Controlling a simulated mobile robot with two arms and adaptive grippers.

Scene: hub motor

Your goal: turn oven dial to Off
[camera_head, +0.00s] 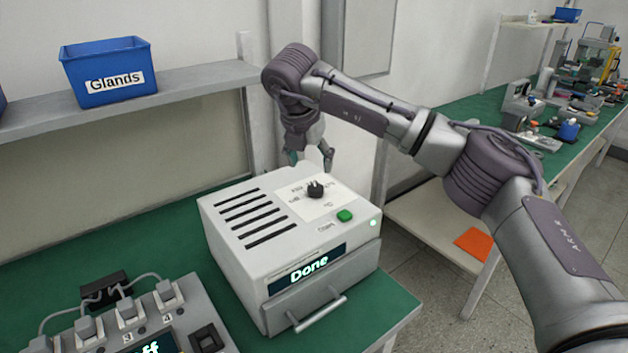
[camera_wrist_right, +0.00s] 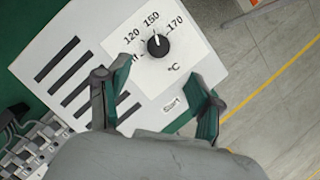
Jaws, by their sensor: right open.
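The oven (camera_head: 235,258) is a white box on the green bench, with slots on top and a display reading "Done". Its black dial (camera_head: 315,190) stands on a white scale plate on top; the dial also shows in the right wrist view (camera_wrist_right: 158,45). There its white mark points up towards 150, between 120 and 170; the Off label is partly hidden behind a fingertip. My right gripper (camera_head: 309,162) is above and behind the dial, apart from it. In the right wrist view my right gripper (camera_wrist_right: 165,92) is open and empty, below the dial in the picture. My left gripper is not in view.
A green button (camera_head: 345,215) sits near the dial. A drawer handle (camera_head: 318,314) sticks out in front. A device with plugs and cables (camera_head: 130,325) stands at left. A blue Glands bin (camera_head: 110,72) is on the shelf (camera_head: 190,82).

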